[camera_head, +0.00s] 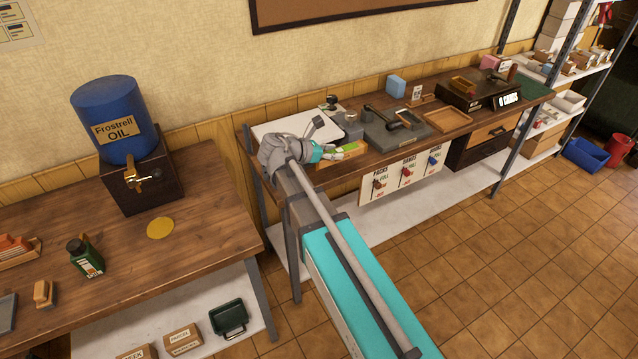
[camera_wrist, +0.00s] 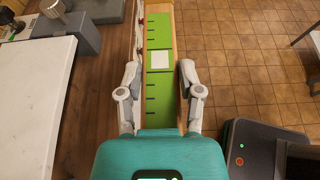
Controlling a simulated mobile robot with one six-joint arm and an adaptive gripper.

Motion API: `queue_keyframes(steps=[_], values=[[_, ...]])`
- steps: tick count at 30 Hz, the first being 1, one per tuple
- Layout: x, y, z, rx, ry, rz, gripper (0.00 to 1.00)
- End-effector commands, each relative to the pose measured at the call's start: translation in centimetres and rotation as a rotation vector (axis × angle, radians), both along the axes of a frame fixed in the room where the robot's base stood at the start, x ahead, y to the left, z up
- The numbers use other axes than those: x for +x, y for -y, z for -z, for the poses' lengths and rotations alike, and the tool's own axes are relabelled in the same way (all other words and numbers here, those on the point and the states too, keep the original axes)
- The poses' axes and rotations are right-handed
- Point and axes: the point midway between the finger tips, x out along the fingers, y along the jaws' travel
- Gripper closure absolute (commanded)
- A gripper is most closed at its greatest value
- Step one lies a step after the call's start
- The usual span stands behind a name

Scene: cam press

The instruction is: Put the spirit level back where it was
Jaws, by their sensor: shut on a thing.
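The spirit level (camera_wrist: 158,93) is a long wooden bar with a green face, black marks and a white square. My gripper (camera_wrist: 160,68) has one finger on each side of it and is shut on it. The bar runs forward between the fingers, and its near end is hidden by my wrist. In the head view the level (camera_head: 346,150) shows beyond my teal gripper (camera_head: 318,152), over the front edge of the far bench. I cannot tell whether it touches the bench.
The far bench (camera_head: 455,131) holds a white board (camera_head: 290,128), a dark grey plate (camera_head: 385,138) with a black-handled tool, and an empty wooden tray (camera_head: 447,118). A nearer bench (camera_head: 205,215) carries a blue oil drum (camera_head: 115,105). Tiled floor (camera_head: 500,240) is open at right.

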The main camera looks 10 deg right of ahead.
Motion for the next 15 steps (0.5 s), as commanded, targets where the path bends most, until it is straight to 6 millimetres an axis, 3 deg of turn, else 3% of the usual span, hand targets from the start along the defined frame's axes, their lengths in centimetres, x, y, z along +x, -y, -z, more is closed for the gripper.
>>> queue_keyframes(steps=[1,6,15], values=[[0.0,-1.0,1.6,-0.001,0.000,-0.002,1.00],[-0.3,-3.4,3.9,-0.001,-0.001,-0.003,1.00],[-0.7,-5.5,5.4,-0.003,0.001,0.000,1.00]])
